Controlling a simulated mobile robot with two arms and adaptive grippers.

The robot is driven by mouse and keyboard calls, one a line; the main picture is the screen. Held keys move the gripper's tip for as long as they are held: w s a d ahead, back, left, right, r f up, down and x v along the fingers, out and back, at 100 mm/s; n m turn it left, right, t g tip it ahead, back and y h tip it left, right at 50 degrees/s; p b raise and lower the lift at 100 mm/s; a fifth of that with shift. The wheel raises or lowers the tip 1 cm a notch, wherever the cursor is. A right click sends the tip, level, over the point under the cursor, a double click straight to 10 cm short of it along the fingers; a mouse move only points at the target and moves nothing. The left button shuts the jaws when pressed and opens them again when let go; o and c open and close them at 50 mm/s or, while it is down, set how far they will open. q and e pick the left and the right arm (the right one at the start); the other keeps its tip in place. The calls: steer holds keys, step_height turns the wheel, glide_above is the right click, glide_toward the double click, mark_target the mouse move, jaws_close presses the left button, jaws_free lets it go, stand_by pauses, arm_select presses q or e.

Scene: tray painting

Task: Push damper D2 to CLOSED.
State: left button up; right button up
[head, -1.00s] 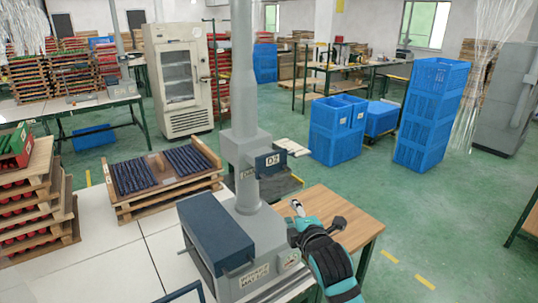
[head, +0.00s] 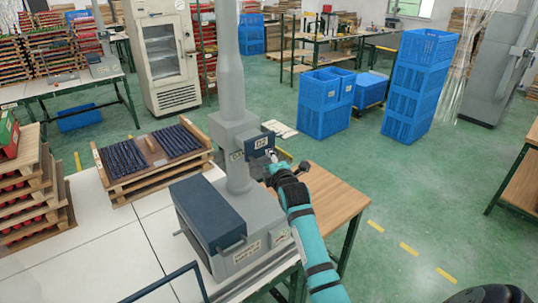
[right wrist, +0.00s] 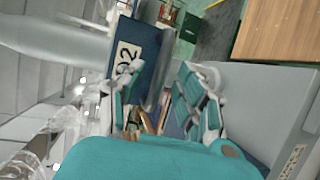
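The damper D2 (head: 261,142) is a dark blue plate with a white label on the grey vertical duct (head: 228,75), above the bench machine. My right gripper (head: 271,168) is just below and in front of the plate, at the end of the teal arm. In the wrist view its fingers (right wrist: 160,103) are spread, with the plate's lower end near the gap. I cannot tell whether they touch it. My left gripper is not in view.
The grey machine with a dark blue lid (head: 207,213) stands on the white table under the duct. A wooden table (head: 330,198) is right of my arm. Blue crates (head: 420,85) stand behind on open green floor. A tray of dark strips (head: 155,150) is at left.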

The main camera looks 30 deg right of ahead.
steer(key=shift+x, duration=0.9)
steer(key=shift+w, duration=0.25)
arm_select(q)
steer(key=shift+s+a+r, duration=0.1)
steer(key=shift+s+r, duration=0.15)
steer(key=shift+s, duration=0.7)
arm_select(e)
steer(key=shift+f, duration=0.1)
jaws_close()
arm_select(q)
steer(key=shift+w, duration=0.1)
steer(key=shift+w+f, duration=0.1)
arm_select(e)
steer(key=shift+w, duration=0.1)
